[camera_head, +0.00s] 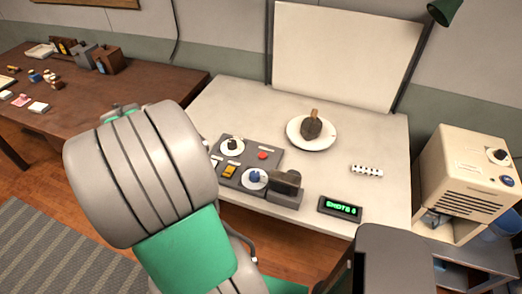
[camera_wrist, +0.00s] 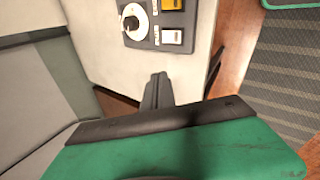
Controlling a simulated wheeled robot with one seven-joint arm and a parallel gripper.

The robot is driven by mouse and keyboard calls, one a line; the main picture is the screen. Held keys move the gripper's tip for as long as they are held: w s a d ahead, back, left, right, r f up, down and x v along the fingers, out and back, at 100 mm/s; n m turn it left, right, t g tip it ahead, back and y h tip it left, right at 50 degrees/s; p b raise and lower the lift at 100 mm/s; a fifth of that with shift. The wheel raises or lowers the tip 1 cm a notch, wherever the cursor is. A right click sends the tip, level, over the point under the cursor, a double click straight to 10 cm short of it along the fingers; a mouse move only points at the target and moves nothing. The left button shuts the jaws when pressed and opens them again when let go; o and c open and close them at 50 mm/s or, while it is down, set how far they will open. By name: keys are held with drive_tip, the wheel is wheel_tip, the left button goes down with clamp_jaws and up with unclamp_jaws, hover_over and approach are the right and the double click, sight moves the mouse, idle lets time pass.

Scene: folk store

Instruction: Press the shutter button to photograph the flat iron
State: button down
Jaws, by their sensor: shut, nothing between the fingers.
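The flat iron (camera_head: 312,126), dark with a brown handle, rests on a round white plate (camera_head: 297,142) on the pale table. A grey control panel (camera_head: 276,153) in front of it carries a red button (camera_head: 263,155), a yellow switch (camera_head: 229,171), a blue knob (camera_head: 254,175) and a dark knob (camera_head: 232,144). Its labels are too small to read, so I cannot tell which is the shutter. My gripper (camera_wrist: 158,80) is shut and empty, apart from the panel edge (camera_wrist: 146,44) in the wrist view. My arm hides it in the head view.
A dark camera-like block (camera_head: 286,181) stands at the panel's right. A green-lit display (camera_head: 340,209) and a white perforated strip (camera_head: 367,171) lie farther right. A white backdrop (camera_head: 345,55) rises behind. A beige machine (camera_head: 465,175) stands right; a cluttered brown table (camera_head: 130,88) is left.

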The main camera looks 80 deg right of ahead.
drive_tip(key=s+d+f+n+g+p, duration=0.1)
drive_tip(key=s+d+g, duration=0.1)
drive_tip(key=s+d, duration=0.5)
drive_tip(key=s+d+g+h+p, duration=0.1)
drive_tip(key=s+d+g, duration=0.2)
drive_tip(key=s+d, duration=0.4)
drive_tip(key=s, duration=0.6)
drive_tip(key=shift+d+f+n, duration=0.3)
drive_tip(key=shift+f+n, duration=0.1)
drive_tip(key=shift+w, duration=0.1)
drive_tip(key=b, duration=0.7)
hover_over(260, 156)
wheel_tip(260, 156, down, 8)
drive_tip(key=shift+f, duration=0.4)
drive_tip(key=shift+f, duration=0.1)
drive_tip(key=shift+f, duration=0.3)
